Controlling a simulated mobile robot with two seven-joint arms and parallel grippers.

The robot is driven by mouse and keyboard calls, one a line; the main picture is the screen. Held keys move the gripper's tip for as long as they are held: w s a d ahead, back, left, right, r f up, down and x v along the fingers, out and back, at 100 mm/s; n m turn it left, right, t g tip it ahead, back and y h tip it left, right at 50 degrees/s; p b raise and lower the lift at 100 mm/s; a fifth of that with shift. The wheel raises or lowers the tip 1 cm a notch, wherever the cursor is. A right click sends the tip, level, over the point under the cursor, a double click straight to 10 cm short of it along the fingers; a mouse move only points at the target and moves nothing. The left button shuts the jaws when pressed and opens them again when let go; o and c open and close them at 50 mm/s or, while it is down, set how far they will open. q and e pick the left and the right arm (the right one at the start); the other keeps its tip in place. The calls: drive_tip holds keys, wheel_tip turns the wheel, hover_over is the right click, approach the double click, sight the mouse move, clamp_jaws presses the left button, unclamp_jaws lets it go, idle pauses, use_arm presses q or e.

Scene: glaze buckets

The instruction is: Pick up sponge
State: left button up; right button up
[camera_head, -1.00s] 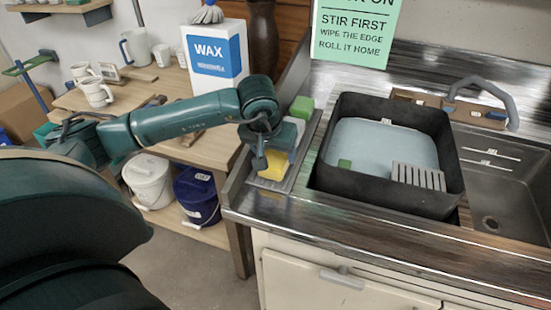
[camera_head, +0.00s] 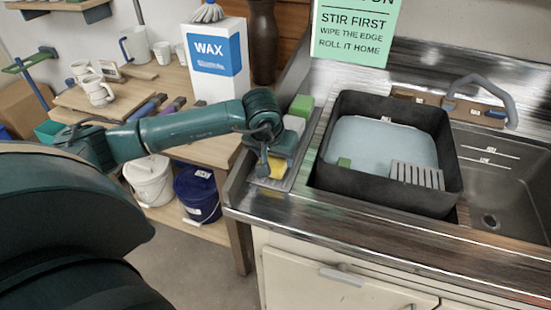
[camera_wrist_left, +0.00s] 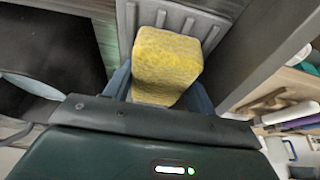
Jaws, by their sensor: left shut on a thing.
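A yellow sponge (camera_head: 278,167) is at the front end of a grey ribbed tray (camera_head: 272,184) on the left of the counter. In the left wrist view the sponge (camera_wrist_left: 166,64) sits between the two fingers. My left gripper (camera_head: 270,168) is shut on it, and the gripper hides part of it in the head view. The left gripper also shows in the left wrist view (camera_wrist_left: 160,88). Whether the sponge touches the tray is hard to tell. My right gripper is not in view.
A green block (camera_head: 301,107) and a pale block (camera_head: 294,124) stand behind the sponge on the tray. A black basin (camera_head: 385,196) of bluish liquid stands close to the right. A WAX box (camera_head: 216,60) stands on the wooden table at the left.

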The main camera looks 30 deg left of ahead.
use_arm(q)
wheel_tip(320, 180, up, 10)
drive_tip(key=shift+r+b, duration=0.1)
drive_tip(key=shift+b, duration=0.6)
drive_tip(key=o, duration=0.4)
drive_tip(key=c, duration=0.3)
